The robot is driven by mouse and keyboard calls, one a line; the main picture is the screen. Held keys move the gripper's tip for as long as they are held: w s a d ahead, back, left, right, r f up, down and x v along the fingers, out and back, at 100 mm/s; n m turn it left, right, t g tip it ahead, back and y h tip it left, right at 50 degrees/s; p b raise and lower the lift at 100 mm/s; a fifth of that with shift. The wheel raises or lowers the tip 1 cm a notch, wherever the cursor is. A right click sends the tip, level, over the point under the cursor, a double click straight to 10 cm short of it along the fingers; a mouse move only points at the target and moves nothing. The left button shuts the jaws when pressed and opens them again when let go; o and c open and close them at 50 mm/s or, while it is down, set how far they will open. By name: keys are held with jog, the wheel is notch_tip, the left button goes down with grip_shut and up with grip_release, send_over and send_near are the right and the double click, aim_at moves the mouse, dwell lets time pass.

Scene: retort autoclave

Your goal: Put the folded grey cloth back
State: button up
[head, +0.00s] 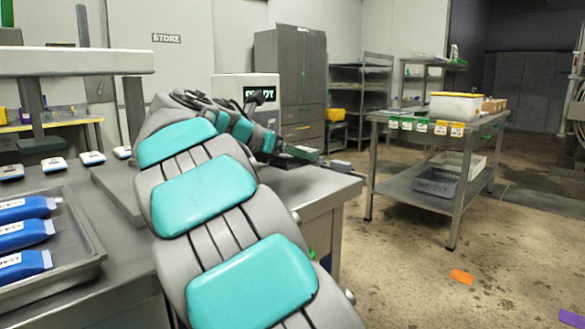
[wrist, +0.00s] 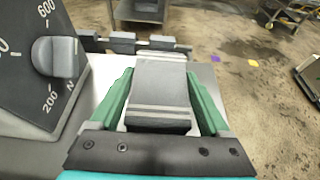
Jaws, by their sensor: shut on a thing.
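The folded grey cloth (wrist: 160,85) is between the green fingers of my gripper (wrist: 160,92) in the wrist view. It is a flat grey block with paler bands across it, and the fingers are shut on its two sides. In the head view my gripper (head: 304,152) is at the far right corner of the steel bench (head: 318,190), partly behind my arm. The cloth is too small there to make out clearly. I cannot tell whether it touches the bench.
A dark gauge panel (wrist: 38,60) stands close on the left in the wrist view. A tray (head: 88,262) with blue pouches (head: 22,233) lies at the left. A steel trolley (head: 455,180) with bins stands beyond an open floor gap. Orange (head: 462,276) and purple (head: 572,318) patches lie on the floor.

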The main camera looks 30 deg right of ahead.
aim_at(292, 166)
jog(key=shift+f+b, duration=0.4)
jog(key=shift+f, duration=1.3)
jog(key=o, duration=1.2)
jog(key=shift+f, duration=0.1)
jog(key=shift+c, duration=0.2)
jog(key=shift+a+r, duration=0.15)
jog(key=shift+r, duration=0.05)
jog(key=p+v, duration=0.1)
jog(key=v, duration=1)
jog(key=shift+s+a+r, duration=0.15)
jog(key=shift+s+a, duration=0.1)
